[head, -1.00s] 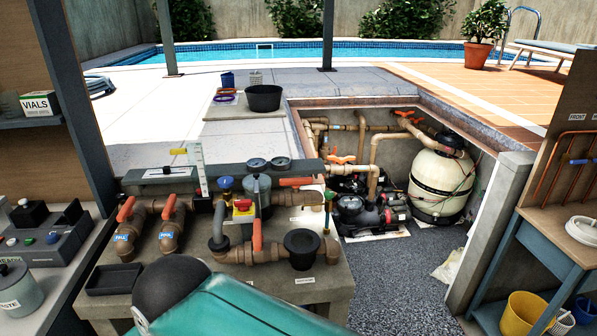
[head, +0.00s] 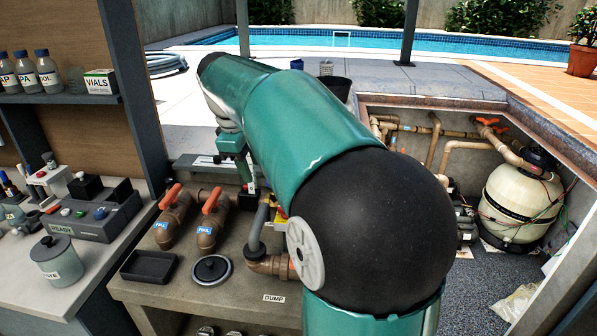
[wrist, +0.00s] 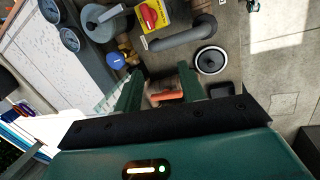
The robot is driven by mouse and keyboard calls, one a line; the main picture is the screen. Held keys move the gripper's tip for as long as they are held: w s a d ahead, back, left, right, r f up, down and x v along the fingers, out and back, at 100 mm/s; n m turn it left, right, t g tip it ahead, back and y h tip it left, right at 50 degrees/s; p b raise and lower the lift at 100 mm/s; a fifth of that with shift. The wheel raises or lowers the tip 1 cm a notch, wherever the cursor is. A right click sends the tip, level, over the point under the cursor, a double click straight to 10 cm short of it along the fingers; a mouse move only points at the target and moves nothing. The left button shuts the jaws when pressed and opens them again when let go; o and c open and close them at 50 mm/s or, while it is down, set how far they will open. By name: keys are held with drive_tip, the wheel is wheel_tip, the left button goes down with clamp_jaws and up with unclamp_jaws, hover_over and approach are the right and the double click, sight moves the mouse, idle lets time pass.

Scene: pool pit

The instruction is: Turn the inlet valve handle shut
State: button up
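Two brown valves with orange lever handles stand at the bench's left in the head view: a left handle (head: 169,197) and a right handle (head: 212,200). Both levers lean up and to the right. My gripper (head: 247,180) hangs just right of the right handle, partly hidden by my arm. In the wrist view my gripper (wrist: 162,86) has its fingers apart, with an orange handle (wrist: 167,96) visible in the gap. I cannot tell if they touch it.
A black tray (head: 148,265) and a round black lid (head: 212,270) lie in front of the valves. A grey elbow pipe (wrist: 185,35) and a red knob on yellow (wrist: 150,15) are close by. My arm hides the bench's right side.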

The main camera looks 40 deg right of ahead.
drive_tip(key=s+d+f+n+y, duration=0.1)
drive_tip(key=s+d, duration=0.2)
drive_tip(key=d, duration=1.2)
drive_tip(key=s+d+f+n+y, duration=0.1)
drive_tip(key=s+d+f+y, duration=0.1)
drive_tip(key=d, duration=1.3)
drive_tip(key=shift+g, duration=0.4)
wheel_tip(320, 180, down, 13)
drive_tip(key=shift+a+f, duration=0.1)
clamp_jaws()
